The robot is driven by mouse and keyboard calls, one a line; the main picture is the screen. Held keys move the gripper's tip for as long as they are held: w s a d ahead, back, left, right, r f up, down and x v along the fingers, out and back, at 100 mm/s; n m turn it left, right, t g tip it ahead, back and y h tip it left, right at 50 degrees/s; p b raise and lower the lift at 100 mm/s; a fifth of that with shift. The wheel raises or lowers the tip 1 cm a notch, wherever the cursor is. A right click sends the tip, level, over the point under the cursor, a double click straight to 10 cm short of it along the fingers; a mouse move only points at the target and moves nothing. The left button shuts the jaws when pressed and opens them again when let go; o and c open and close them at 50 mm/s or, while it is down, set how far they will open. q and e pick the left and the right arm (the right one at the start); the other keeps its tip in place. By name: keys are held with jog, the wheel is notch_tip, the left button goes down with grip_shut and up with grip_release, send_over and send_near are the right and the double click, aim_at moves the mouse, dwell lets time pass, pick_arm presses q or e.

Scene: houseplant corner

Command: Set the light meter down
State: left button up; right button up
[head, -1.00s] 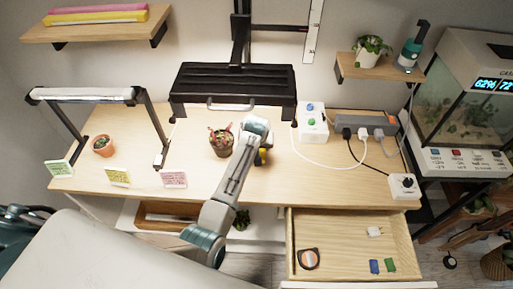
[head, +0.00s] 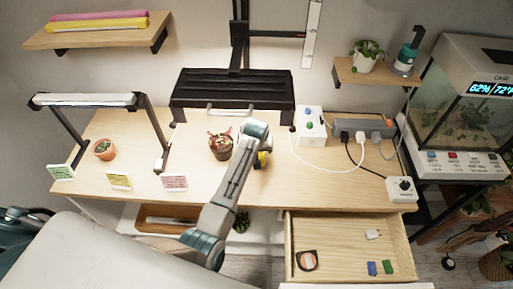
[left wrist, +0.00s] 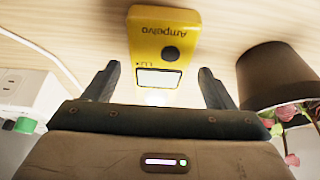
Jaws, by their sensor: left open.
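The yellow light meter (left wrist: 165,28) lies on the wooden table, between and just beyond my left gripper's fingertips in the left wrist view. Its dark round button and pale screen face the camera. My left gripper (left wrist: 158,72) is open, with a finger on each side of the meter and a visible gap to both. The fingers are largely hidden by the arm in the head view. My right gripper is not in view.
The plant pot (left wrist: 275,75) is close to one finger in the left wrist view. A white socket box (head: 311,127) with a cable stands to the right. A black lamp panel (head: 232,90) hangs behind. An open drawer (head: 340,233) sticks out below the table's front edge.

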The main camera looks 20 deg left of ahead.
pick_arm(q)
jog(key=p+v, duration=0.4)
jog(key=shift+r+p, duration=0.35)
jog(key=shift+p, duration=0.05)
jog(key=s+p, duration=0.1)
jog(key=s+d+p, duration=0.1)
jog(key=s, duration=0.1)
jog(key=shift+f, duration=0.1)
jog(key=s, duration=0.3)
jog(key=s+d, duration=0.1)
jog(key=s, duration=0.1)
jog(key=s+d, duration=0.1)
jog(key=s, duration=0.2)
jog(key=shift+s+d+f, duration=0.2)
jog(key=shift+s+f, duration=0.1)
